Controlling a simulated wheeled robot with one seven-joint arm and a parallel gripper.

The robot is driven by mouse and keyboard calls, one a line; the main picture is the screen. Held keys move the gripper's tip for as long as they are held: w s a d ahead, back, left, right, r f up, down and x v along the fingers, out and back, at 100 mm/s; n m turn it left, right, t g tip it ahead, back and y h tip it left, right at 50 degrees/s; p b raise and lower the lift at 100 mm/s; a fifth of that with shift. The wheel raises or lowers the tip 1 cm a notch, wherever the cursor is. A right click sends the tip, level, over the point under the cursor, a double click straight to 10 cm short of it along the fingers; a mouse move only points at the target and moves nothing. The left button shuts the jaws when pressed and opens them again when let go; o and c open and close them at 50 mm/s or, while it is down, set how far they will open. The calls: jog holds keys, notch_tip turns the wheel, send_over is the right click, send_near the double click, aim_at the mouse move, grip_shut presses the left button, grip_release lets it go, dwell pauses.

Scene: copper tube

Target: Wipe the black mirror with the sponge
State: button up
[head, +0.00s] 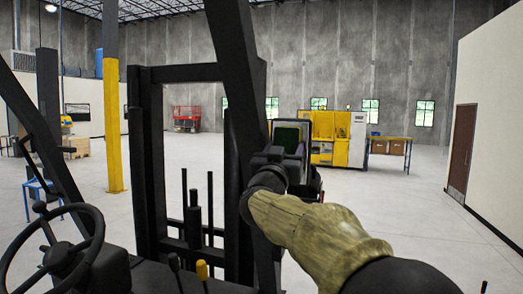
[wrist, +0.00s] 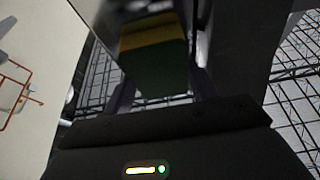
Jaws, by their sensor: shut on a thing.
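My gripper (head: 286,148) is raised in front of me, just right of the thick black post, in the head view. In the wrist view its fingers (wrist: 162,78) are shut on the sponge (wrist: 160,62), a block with a yellow-brown band and a dark green part. A blurred grey surface lies just past the sponge at the top of the wrist view. I cannot tell whether it is the black mirror, nor whether the sponge touches it.
The thick black post (head: 236,75) stands close left of my gripper. Black mast bars (head: 147,160) stand ahead. Yellow machines (head: 325,140) are far off across open floor.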

jog(key=shift+s+d+f, duration=0.1)
jog(key=shift+d, duration=0.2)
jog(key=shift+s+d+b, duration=0.35)
jog(key=shift+d+b, duration=0.05)
jog(key=shift+d, duration=0.45)
jog(key=shift+s+d+b, duration=0.3)
jog(key=shift+d+b, duration=0.05)
jog(key=shift+d, duration=0.5)
jog(key=shift+s+a+b, duration=0.15)
jog(key=shift+s+a, duration=0.25)
jog(key=shift+s, duration=0.5)
jog(key=shift+s+a+b, duration=0.1)
jog(key=shift+s+a, duration=0.25)
jog(key=shift+s, duration=0.6)
jog(key=shift+s+a+b, duration=0.15)
jog(key=shift+s+a, duration=0.25)
jog(key=shift+s, duration=0.5)
jog(key=s, duration=0.1)
jog(key=s+a, duration=0.1)
jog(key=shift+s+a, duration=0.1)
jog(key=shift+s, duration=0.3)
jog(key=shift+w, duration=0.1)
